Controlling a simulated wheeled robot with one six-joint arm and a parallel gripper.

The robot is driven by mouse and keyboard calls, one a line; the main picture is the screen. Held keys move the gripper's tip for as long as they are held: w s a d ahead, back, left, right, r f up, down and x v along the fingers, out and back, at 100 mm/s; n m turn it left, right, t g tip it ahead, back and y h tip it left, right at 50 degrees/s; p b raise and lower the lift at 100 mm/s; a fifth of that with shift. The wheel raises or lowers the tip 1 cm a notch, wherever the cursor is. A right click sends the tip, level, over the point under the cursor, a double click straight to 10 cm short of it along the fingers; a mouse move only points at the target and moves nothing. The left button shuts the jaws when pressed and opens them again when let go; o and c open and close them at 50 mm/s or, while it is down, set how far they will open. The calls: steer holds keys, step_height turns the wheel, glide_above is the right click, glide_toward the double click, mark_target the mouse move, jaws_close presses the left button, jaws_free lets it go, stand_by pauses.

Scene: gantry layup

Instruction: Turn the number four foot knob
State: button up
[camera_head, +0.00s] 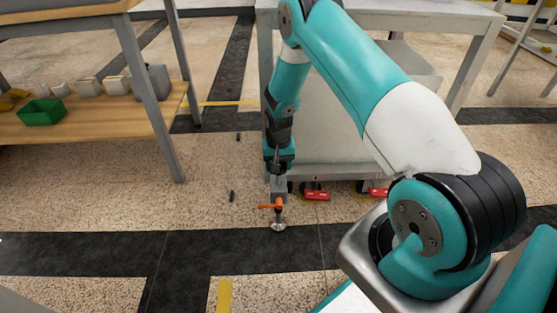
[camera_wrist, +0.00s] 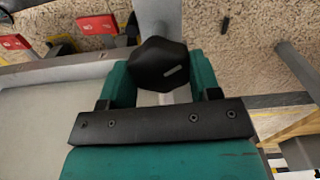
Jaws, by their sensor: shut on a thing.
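A black faceted knob (camera_wrist: 158,66) with a pale mark on its top sits between the two green jaws of my gripper (camera_wrist: 163,78) in the wrist view. The jaws are shut on it from both sides. In the head view my gripper (camera_head: 279,163) points down beside the front leg of the grey table. Below it are a grey bracket (camera_head: 277,185), an orange handle (camera_head: 270,206) and a round metal foot (camera_head: 278,227) on the floor. No number is readable on the knob.
Red labelled parts (camera_head: 316,195) sit low under the grey table (camera_head: 390,14) to the right. A wooden bench (camera_head: 90,128) with a green bin (camera_head: 41,111) stands at the left. Small dark pieces (camera_head: 232,197) lie on the floor. Open floor lies left of the foot.

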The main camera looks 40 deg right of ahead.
steer(key=m+p, duration=0.2)
steer(key=m, duration=0.4)
steer(key=shift+p, duration=0.35)
steer(key=shift+m, duration=0.3)
steer(key=o, duration=0.9)
steer(key=shift+o, duration=0.2)
step_height(320, 180, up, 18)
steer(key=p, duration=0.5)
steer(key=shift+f, duration=0.25)
